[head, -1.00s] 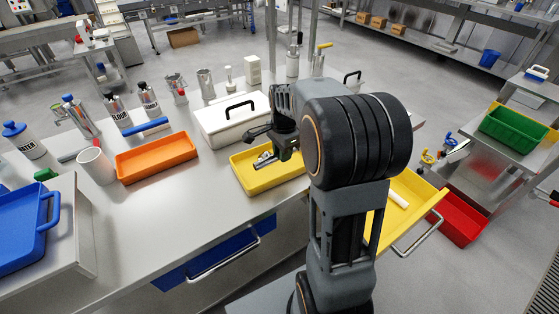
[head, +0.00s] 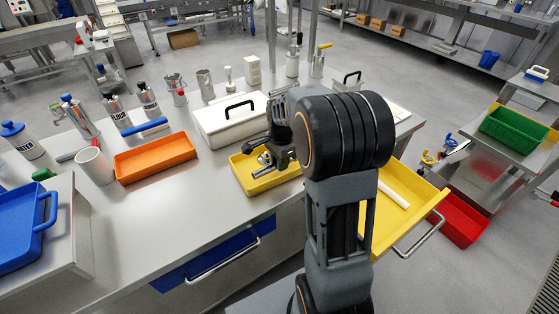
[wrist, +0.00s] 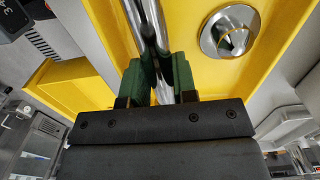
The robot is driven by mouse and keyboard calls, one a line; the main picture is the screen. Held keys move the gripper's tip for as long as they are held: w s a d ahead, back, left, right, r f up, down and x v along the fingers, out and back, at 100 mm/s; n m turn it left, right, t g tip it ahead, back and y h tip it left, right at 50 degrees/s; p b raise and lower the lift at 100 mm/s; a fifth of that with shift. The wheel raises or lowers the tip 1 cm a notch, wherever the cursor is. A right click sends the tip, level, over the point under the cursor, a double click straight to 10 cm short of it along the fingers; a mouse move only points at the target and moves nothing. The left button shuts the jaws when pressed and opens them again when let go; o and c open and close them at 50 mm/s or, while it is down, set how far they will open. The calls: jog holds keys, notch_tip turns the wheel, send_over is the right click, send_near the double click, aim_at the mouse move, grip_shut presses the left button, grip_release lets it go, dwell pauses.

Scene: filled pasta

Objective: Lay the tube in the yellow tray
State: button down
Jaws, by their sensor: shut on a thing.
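The yellow tray (head: 259,188) lies on the steel table, and its yellow floor and wall (wrist: 285,25) fill much of the wrist view. My gripper (head: 276,160) is low over the tray in the head view. In the wrist view its green-padded fingers (wrist: 163,78) are shut on a shiny metal tube (wrist: 157,28), which runs away from the fingers over the yellow. Whether the tube touches the tray floor is hard to tell. A round metal fitting with an opening (wrist: 230,31) lies in the tray beside the tube, apart from the fingers.
A white lidded box (head: 228,128) stands just behind the tray. An orange tray (head: 155,160) lies to the left, with clear tabletop between. An open yellow drawer (head: 412,212) holding a white rod (head: 393,194) is at the right. A white cup (head: 95,166) stands left of the orange tray.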

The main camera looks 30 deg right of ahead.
jog(key=shift+f, duration=0.3)
jog(key=c, duration=0.9)
grip_release()
notch_tip(320, 180, up, 13)
jog(key=p, duration=0.2)
jog(key=s+a+f+n+t, duration=0.1)
jog(key=s+a+f+n, duration=0.1)
jog(key=s+a+n, duration=0.2)
jog(key=s+a+f+n+t, duration=0.2)
jog(key=s+a+n, duration=0.3)
jog(key=s+n, duration=0.6)
jog(key=shift+a+n, duration=0.3)
jog(key=shift+n, duration=0.6)
